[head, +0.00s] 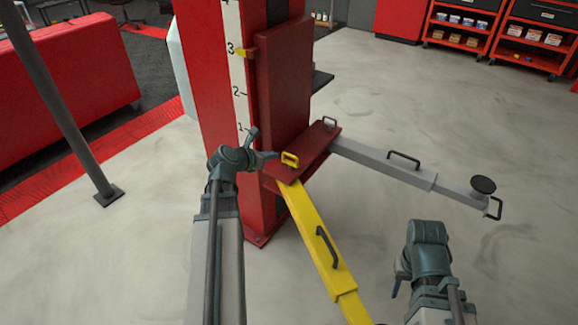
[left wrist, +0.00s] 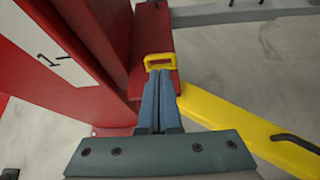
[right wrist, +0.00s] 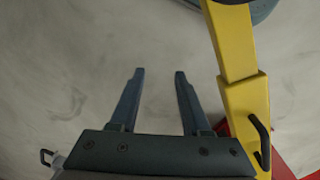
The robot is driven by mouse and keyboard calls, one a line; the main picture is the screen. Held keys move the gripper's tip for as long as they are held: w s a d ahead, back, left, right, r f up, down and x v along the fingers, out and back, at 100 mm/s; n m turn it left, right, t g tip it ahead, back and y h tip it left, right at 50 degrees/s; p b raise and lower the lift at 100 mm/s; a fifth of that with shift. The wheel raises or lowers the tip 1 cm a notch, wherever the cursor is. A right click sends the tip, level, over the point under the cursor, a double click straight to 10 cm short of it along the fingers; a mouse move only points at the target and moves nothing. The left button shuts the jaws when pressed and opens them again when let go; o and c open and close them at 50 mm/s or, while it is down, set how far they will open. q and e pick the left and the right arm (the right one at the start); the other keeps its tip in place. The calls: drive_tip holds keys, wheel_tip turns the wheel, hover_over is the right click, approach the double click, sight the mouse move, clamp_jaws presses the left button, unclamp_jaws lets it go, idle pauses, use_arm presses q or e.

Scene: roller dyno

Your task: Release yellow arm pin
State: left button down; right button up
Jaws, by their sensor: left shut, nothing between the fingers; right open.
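The yellow arm pin (head: 290,159) is a small yellow loop handle on top of the red bracket (head: 318,147), where the yellow arm (head: 318,245) joins the lift post. My left gripper (head: 268,156) is shut and empty, its fingertips close to the loop. In the left wrist view the pin (left wrist: 160,61) shows just beyond the tips of the closed fingers (left wrist: 159,75). I cannot tell whether they touch. My right gripper (right wrist: 157,75) is open and empty above the floor, beside the yellow arm (right wrist: 238,60). In the head view its fingers are mostly hidden behind my right wrist.
The red lift post (head: 210,60) with a numbered height scale stands close to my left gripper. A grey arm (head: 385,168) with a round pad (head: 483,185) reaches right from the bracket. A dark handle (head: 327,246) stands on the yellow arm. The floor at right is clear.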

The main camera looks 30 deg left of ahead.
sight(290, 162)
use_arm(q)
wheel_tip(290, 162, down, 4)
drive_tip(key=b, duration=0.3)
drive_tip(key=shift+w, duration=0.1)
drive_tip(key=b+x, duration=0.4)
drive_tip(key=x, duration=0.4)
drive_tip(key=shift+w+a+f+b, duration=0.1)
drive_tip(key=shift+w+f+b, duration=0.05)
drive_tip(key=shift+b, duration=0.15)
drive_tip(key=shift+b+x, duration=0.3)
drive_tip(key=shift+x, duration=0.45)
drive_tip(key=shift+w, duration=0.1)
